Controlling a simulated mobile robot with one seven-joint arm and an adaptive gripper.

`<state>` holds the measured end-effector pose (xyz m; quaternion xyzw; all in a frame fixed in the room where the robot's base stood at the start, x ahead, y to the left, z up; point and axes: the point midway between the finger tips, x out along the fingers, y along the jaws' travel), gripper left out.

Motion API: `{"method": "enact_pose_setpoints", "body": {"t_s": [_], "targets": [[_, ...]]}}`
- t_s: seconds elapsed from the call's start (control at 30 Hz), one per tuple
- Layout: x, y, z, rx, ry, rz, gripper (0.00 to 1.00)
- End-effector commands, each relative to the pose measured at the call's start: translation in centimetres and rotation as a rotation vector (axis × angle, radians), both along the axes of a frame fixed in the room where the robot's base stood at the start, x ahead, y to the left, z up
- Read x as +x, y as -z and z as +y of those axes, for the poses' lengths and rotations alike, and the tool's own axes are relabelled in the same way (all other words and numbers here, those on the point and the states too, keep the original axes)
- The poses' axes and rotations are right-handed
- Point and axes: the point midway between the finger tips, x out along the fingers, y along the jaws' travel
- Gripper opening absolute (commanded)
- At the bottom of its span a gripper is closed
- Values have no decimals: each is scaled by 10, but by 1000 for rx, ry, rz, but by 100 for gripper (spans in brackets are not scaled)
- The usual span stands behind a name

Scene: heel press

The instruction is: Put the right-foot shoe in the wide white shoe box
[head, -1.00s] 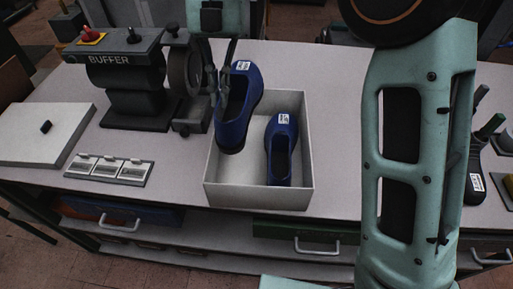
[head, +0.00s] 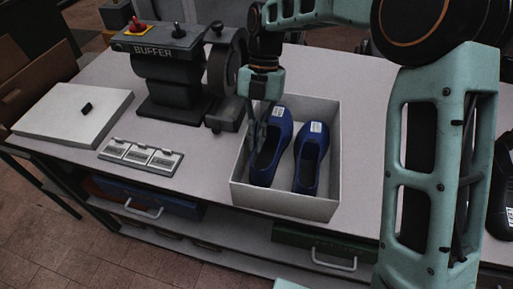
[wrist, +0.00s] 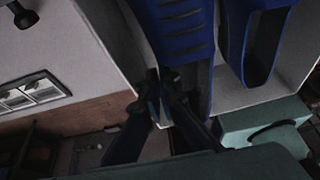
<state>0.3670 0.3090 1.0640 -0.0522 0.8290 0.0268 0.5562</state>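The wide white shoe box (head: 287,203) stands open on the bench with two blue shoes within its walls. The right-foot shoe (head: 283,134) is on the left side, toe toward the back; in the wrist view its ridged blue surface (wrist: 187,22) is close up. The other blue shoe (head: 312,150) lies beside it on the right and also shows in the wrist view (wrist: 262,35). My gripper (head: 258,138) is over the left side of the box, its fingers (wrist: 162,82) close together at the left shoe's edge. Whether that shoe rests on the box floor is hidden.
The buffer machine (head: 165,75) stands close to the box's left, its wheel near my gripper. A white slab (head: 60,118) and a panel with several plates (head: 140,155) lie further left. A dark shoe (head: 501,190) is at the right edge.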

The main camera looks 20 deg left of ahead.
Motion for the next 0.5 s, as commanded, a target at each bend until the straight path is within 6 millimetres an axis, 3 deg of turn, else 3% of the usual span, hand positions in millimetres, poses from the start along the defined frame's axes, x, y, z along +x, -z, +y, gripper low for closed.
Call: {"method": "enact_pose_setpoints", "body": {"t_s": [0.2,0.5], "targets": [[-1,31,0,-1,-1,2,0],[0,36,0,0,-1,0,0]]}}
